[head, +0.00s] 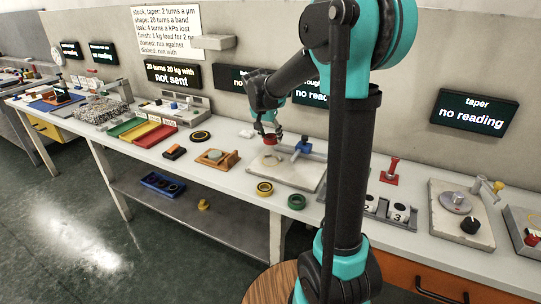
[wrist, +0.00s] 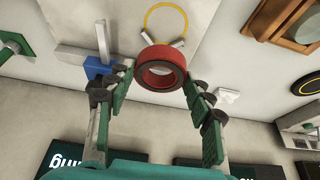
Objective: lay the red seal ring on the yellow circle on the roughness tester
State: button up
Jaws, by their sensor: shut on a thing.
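The red seal ring (wrist: 162,70) sits between the fingertips of my gripper (wrist: 159,82) in the wrist view. My gripper is shut on it. In the head view the ring (head: 270,139) is small beneath my gripper (head: 267,128), over the back part of the roughness tester's pale plate (head: 292,174). The yellow circle (wrist: 166,5) is drawn on the pale plate (wrist: 120,22) in the wrist view, apart from the ring in the picture. Two pale prongs show between them. How high the ring is above the plate I cannot tell. The tester's blue part (head: 303,147) stands beside my gripper.
A yellow ring (head: 265,188) and a green ring (head: 296,201) lie at the bench's front, by the plate. A wooden tray (head: 217,159) is to the left. A red-handled stand (head: 391,171) is to the right. My arm hides part of the bench.

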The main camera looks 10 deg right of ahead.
notch_tip(320, 180, down, 9)
jog(key=shift+f, duration=0.1)
dwell(0.4)
jog(key=o, duration=1.2)
jog(key=v, duration=1.2)
